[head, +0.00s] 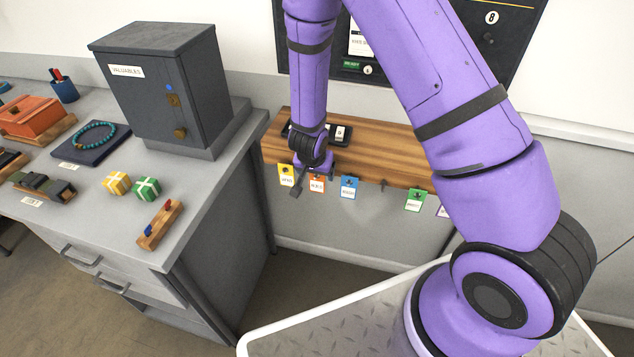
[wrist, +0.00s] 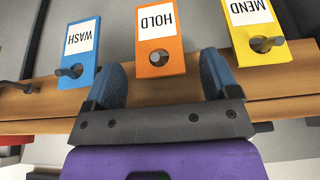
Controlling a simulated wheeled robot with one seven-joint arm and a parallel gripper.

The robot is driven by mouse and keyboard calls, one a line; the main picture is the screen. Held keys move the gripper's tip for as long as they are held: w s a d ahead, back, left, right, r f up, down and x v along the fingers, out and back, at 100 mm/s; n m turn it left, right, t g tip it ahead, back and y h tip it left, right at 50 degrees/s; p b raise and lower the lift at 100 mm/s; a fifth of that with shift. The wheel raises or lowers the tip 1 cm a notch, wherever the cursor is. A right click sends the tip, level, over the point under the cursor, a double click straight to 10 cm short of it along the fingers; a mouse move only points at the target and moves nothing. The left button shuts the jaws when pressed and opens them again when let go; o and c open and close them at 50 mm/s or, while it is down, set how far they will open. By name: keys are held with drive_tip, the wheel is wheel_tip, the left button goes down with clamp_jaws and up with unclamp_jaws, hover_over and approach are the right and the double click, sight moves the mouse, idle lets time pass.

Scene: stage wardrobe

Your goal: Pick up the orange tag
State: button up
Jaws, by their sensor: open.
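The orange tag (wrist: 157,45), marked HOLD, hangs from a peg on the wooden rail (wrist: 255,85); in the head view the orange tag (head: 317,185) is beside my gripper (head: 303,186). In the wrist view it appears upside down, with the peg end showing in its lower part. My gripper (wrist: 162,62) is open, its two blue-grey fingertips on either side of the tag's lower part in that view. I see a gap on both sides, and nothing is held. Whether the fingers reach the tag's depth is unclear.
The blue WASH tag (wrist: 80,50) and yellow MEND tag (wrist: 257,35) hang close on either side. A green tag (head: 414,200) hangs further right. A dark tray (head: 342,134) lies on the rail's top. The grey cabinet (head: 222,205) stands at left.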

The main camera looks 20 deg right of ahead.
drive_tip(key=shift+f, duration=0.15)
drive_tip(key=c, duration=1.2)
drive_tip(key=shift+r, duration=0.3)
drive_tip(key=s+a, duration=1)
drive_tip(key=s, duration=0.4)
drive_tip(key=shift+s+a, duration=0.25)
drive_tip(key=shift+s, duration=0.05)
